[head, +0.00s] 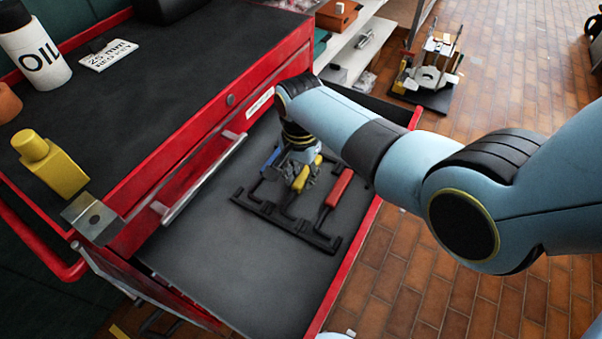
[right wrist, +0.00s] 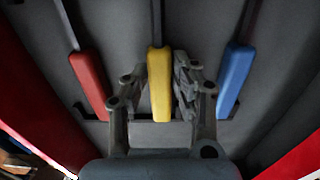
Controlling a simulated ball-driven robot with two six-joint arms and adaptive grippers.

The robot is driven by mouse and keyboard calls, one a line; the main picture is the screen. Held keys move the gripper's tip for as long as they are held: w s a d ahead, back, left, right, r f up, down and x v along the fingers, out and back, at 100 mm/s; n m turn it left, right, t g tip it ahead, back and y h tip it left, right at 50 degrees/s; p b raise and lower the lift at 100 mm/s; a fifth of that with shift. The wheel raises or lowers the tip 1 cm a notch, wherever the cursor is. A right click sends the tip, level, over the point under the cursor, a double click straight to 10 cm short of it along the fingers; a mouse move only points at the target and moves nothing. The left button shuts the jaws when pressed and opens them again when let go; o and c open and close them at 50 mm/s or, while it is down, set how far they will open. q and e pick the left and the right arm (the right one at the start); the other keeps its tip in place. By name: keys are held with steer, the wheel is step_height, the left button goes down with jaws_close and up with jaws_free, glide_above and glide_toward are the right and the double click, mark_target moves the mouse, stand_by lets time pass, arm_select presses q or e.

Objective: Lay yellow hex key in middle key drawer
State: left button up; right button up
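The yellow hex key (head: 302,180) lies in the open drawer (head: 215,255), its handle in the black rack (head: 265,211), between a blue-handled key (head: 271,160) and a red-handled key (head: 339,187). My right gripper (head: 300,172) is down over the yellow handle and partly hides it. The red handle (right wrist: 88,84) is to the left there and the blue handle (right wrist: 234,80) to the right. My left gripper is not in view.
The red cabinet's black top (head: 170,90) holds a white OIL bottle (head: 35,58), a card (head: 108,55) and a yellow bottle (head: 52,168). The drawer's front half is bare. A wheeled-looking stand (head: 430,75) is on the brick floor beyond.

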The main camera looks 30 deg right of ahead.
steer(key=o, duration=0.5)
step_height(320, 180, up, 12)
stand_by(0.4)
stand_by(0.4)
